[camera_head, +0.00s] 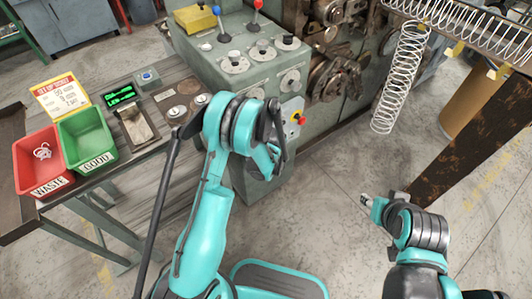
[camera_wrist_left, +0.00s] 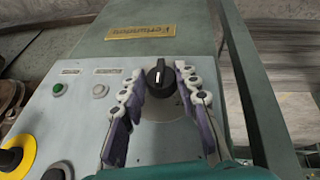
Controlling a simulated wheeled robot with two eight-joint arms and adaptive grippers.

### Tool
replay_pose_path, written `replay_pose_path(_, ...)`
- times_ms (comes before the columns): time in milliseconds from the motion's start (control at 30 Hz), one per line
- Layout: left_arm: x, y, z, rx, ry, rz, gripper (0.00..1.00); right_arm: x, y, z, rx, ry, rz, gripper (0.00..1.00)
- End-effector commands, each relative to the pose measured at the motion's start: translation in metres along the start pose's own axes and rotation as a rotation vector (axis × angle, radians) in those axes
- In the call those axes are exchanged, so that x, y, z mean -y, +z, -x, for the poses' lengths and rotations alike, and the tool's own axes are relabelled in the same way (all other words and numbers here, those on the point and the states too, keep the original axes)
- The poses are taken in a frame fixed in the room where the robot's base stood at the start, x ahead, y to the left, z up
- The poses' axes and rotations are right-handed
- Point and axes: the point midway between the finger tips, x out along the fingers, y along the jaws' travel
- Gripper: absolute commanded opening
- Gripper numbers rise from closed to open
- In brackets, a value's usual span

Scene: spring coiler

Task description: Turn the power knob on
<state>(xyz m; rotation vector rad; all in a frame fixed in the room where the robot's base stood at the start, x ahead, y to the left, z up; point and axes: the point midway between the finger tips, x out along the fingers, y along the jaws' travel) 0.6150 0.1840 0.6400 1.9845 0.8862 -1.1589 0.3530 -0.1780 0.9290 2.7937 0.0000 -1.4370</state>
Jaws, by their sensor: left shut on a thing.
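The power knob (camera_wrist_left: 158,76) is a black rotary knob with a white mark near its top, on a grey-green panel in the left wrist view. My left gripper (camera_wrist_left: 158,82) has its two fingers on either side of the knob and is shut on it. In the head view my left arm reaches the side of the grey machine cabinet (camera_head: 250,80), and the arm hides the knob there. My right gripper (camera_head: 368,201) is held over the floor at the right, away from the cabinet. It is too small to tell whether its fingers are apart.
A green button (camera_wrist_left: 58,88) and a white button (camera_wrist_left: 99,90) sit left of the knob. A red and yellow emergency button (camera_head: 300,119) is on the cabinet side. A red bin (camera_head: 40,160) and a green bin (camera_head: 88,138) stand on the left table. Coiled springs (camera_head: 398,80) hang at upper right.

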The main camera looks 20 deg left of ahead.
Motion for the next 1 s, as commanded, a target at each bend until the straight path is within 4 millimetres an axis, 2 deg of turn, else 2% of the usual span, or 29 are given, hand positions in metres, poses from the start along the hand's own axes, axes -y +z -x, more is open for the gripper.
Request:
replay_pose_path(600, -0.009, 0.0025, -0.0032, -0.037, -0.502, -0.222, 0.02, 0.0, 0.0006, -0.0009, 0.0, 0.0, 0.0, 0.4)
replay_pose_path(1000, -0.0105, 0.0035, -0.005, -0.05, -0.699, -0.309, 0.02, 0.0, 0.0006, -0.0009, 0.0, 0.0, 0.0, 0.4)
